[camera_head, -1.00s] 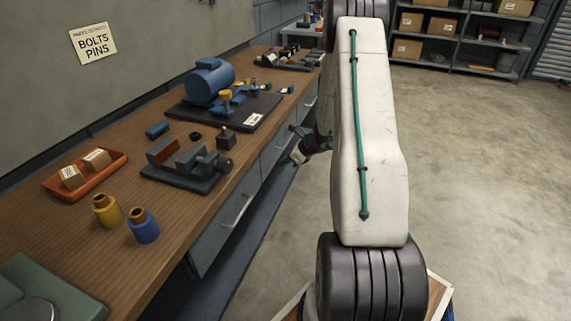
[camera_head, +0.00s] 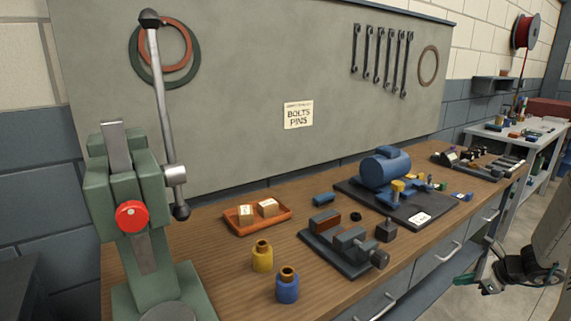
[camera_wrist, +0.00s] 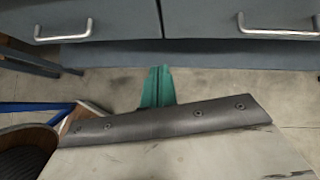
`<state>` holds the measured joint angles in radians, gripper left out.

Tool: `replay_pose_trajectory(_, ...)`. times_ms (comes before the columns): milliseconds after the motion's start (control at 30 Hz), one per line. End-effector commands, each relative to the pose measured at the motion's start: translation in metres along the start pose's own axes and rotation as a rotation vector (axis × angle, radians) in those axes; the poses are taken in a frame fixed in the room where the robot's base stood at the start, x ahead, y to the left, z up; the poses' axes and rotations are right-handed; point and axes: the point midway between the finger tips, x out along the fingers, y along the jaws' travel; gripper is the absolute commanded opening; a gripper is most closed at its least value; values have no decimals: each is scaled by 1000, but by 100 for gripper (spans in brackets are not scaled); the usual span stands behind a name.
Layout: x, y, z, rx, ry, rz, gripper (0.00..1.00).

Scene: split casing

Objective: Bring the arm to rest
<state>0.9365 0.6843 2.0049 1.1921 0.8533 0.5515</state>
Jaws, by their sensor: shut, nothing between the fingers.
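My gripper (camera_head: 480,275) is at the right of the head view, low beside the front of the workbench and away from the things on its top. Part of my arm shows at the right edge of that view. In the wrist view the teal fingers (camera_wrist: 157,86) are together with nothing between them, in front of the floor and the bench drawers. A pale part with a dark band, likely mine, fills the bottom of the wrist view.
The wooden workbench (camera_head: 225,283) carries a green press (camera_head: 125,210), an orange tray (camera_head: 240,231), yellow and blue bottles, a vise (camera_head: 350,248) and a blue casing (camera_head: 385,167) on a dark plate. Drawer fronts (camera_wrist: 185,18) with metal handles are near the gripper. Floor shows between.

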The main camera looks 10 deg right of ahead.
Motion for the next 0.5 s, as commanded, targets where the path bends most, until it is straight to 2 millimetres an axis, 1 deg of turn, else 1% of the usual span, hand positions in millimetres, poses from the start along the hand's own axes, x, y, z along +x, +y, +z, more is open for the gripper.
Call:
replay_pose_trajectory(33,-6,18,5,-82,3,54,0)
replay_pose_trajectory(67,-9,30,12,-143,4,89,0)
replay_pose_trajectory(100,-14,44,23,-225,7,133,0)
replay_pose_trajectory(267,-34,97,69,-523,16,292,0)
replay_pose_trajectory(300,-41,111,81,-602,18,332,0)
replay_pose_trajectory(367,-50,134,100,-725,24,395,0)
replay_pose_trajectory(400,-58,150,111,-810,29,439,0)
replay_pose_trajectory(467,-69,174,128,-938,37,505,0)
replay_pose_trajectory(500,-77,190,137,-1022,45,547,0)
